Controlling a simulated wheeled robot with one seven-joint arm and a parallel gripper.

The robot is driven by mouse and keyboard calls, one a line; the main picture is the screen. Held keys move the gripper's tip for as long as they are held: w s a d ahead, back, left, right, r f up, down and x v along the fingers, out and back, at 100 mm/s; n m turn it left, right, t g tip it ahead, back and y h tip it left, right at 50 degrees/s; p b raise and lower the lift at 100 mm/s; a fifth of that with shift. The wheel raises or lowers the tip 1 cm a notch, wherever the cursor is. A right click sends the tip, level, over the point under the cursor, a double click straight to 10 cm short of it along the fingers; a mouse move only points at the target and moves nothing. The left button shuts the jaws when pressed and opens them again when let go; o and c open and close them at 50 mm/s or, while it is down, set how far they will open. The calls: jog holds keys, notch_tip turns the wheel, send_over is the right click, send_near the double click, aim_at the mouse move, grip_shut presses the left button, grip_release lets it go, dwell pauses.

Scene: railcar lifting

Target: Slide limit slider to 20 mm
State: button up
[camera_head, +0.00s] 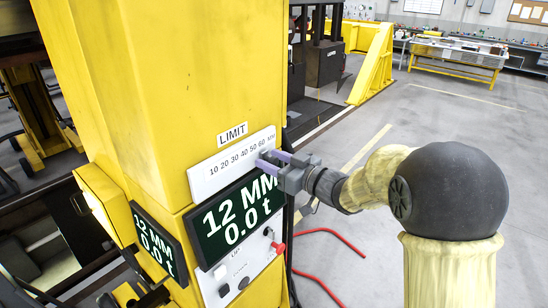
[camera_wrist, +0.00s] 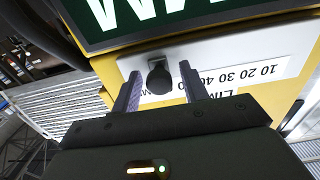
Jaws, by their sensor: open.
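The limit slider is a white scale plate (camera_head: 225,166) on the yellow column, marked 10 to 60 MM under a LIMIT label (camera_head: 232,134). Its dark knob (camera_wrist: 159,78) shows in the wrist view, near the scale's high end; the exact mark is hidden. My gripper (camera_head: 266,159) is at the plate's right end in the head view, covering the knob there. In the wrist view my gripper (camera_wrist: 160,70) is open, with one finger on each side of the knob and visible gaps between. The nearby numbers are partly covered by a finger.
A dark display (camera_head: 238,214) just below the plate reads 12 MM and 0.0 t. Below it is a control panel (camera_head: 240,272) with a red button (camera_head: 278,247) sticking out. A yellow side box (camera_head: 105,203) juts out at left. Floor at right is mostly open.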

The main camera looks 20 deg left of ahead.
aim_at(226, 178)
jog(key=shift+c, duration=0.4)
grip_shut()
jog(key=s+a+b, duration=0.1)
jog(key=s+b, duration=0.1)
jog(key=s, duration=0.1)
jog(key=s+a+b, duration=0.2)
jog(key=s, duration=0.2)
jog(key=s+a+b, duration=0.1)
jog(key=s+b, duration=0.1)
jog(key=s, duration=0.1)
jog(key=shift+s+a+f, duration=0.1)
jog(key=shift+s+a, duration=0.1)
jog(key=shift+s, duration=0.15)
jog(key=shift+s+a, duration=0.1)
jog(key=shift+s, duration=0.15)
jog(key=shift+w, duration=0.1)
jog(key=shift+o, duration=0.4)
grip_release()
